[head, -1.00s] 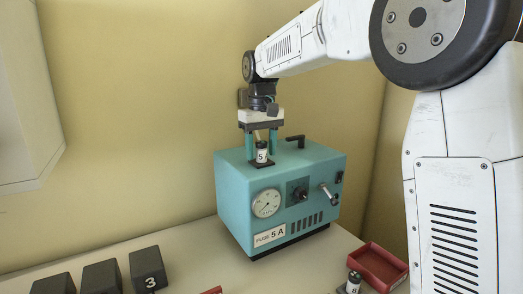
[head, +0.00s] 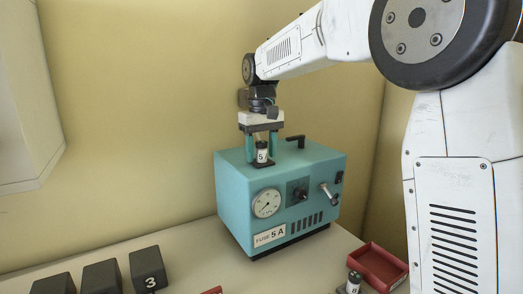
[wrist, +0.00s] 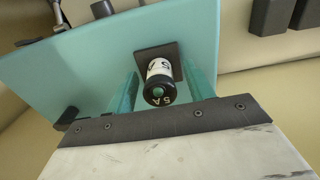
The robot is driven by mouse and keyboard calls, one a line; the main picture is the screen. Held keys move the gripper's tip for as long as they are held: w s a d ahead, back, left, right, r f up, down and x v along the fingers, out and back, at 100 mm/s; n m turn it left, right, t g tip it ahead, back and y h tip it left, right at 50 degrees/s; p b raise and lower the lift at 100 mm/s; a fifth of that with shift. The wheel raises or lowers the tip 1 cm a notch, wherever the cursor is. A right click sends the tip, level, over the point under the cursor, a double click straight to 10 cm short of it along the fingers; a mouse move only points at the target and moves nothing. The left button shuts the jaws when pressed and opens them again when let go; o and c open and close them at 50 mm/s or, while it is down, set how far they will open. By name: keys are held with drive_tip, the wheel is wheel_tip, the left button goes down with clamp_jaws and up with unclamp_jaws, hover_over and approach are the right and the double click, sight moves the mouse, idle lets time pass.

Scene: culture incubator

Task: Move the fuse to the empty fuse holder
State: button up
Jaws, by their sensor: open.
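The fuse (head: 262,152), a white cylinder with dark ends marked 5, stands upright in a dark holder (head: 264,164) on top of the teal machine (head: 230,185). In the wrist view the fuse (wrist: 159,84) shows its black cap, marked "5 A", between the fingers. My gripper (head: 262,157) points down over it with its teal fingers open, one on each side of the fuse. The wrist view also shows the open fingers (wrist: 163,92), apart from the fuse. The machine's front label (head: 270,236) reads "FUSE 5 A". I cannot make out an empty holder.
Another fuse (head: 353,282), apparently marked 8, stands in a dark base beside a red tray (head: 378,266) at the lower right. Several dark blocks (head: 145,268), one marked 3, stand at the lower left. A black handle (head: 295,140) rises from the machine's top.

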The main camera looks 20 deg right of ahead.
sight(262, 142)
clamp_jaws()
drive_tip(key=shift+r, duration=0.1)
drive_tip(key=shift+r, duration=2.9)
